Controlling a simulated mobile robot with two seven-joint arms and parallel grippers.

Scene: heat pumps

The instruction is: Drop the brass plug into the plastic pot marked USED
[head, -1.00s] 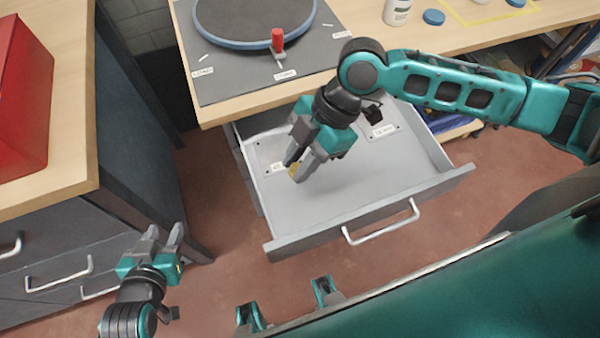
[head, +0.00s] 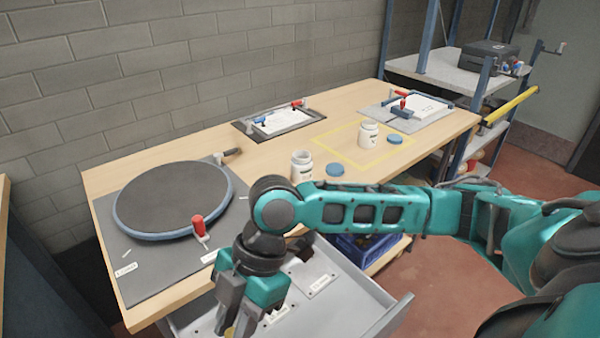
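My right gripper (head: 235,322) points down over the open drawer at the bottom of the head view. A small brass-coloured piece, the plug (head: 229,331), shows between its fingers, which look closed on it; the frame edge cuts it off. Two white plastic pots stand upright on the bench with their lids off. The nearer pot (head: 302,168) is just behind my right arm, beside a blue lid (head: 335,170). The farther pot (head: 369,134) stands in a yellow-taped square beside another blue lid (head: 395,140). The print on both pots is too small to read. My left gripper is out of view.
The grey drawer (head: 385,325) is pulled out below the bench (head: 270,145). A round dark turntable (head: 172,195) with a red-handled clamp (head: 198,226) fills the bench's left end. Two clamped boards (head: 279,121) (head: 430,108) lie farther back. Shelving (head: 440,70) stands at the right.

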